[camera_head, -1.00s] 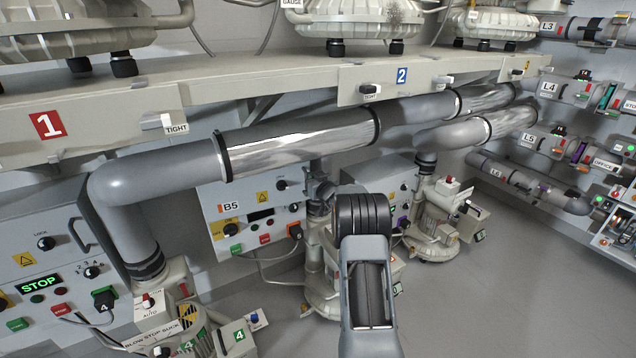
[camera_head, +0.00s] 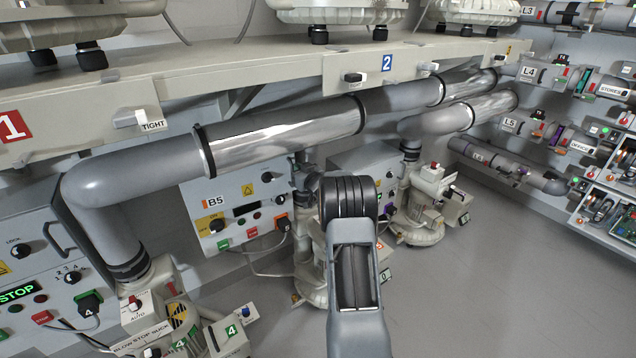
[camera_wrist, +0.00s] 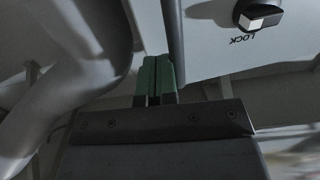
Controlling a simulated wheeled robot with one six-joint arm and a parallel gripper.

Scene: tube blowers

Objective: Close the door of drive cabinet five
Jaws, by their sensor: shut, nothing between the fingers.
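The cabinet marked B5 (camera_head: 208,188) stands below the shelf in the head view, with its front panel of knobs and buttons facing me. My arm covers part of the space to its right. My gripper (camera_wrist: 158,78) shows in the wrist view with its green fingers together and nothing between them; it is hidden in the head view. In the wrist view the fingertips are close to the edge of a pale panel (camera_wrist: 220,55) with a knob marked LOCK, lettering upside down. I cannot tell whether they touch, or which cabinet this panel belongs to.
Thick grey pipes (camera_head: 130,182) run under the long shelf (camera_head: 205,95). A cabinet showing STOP (camera_head: 18,292) is at the left, with a blower (camera_head: 165,310) near it. Another blower (camera_head: 418,222) stands beyond my arm. Grey floor (camera_head: 480,290) is clear at the right.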

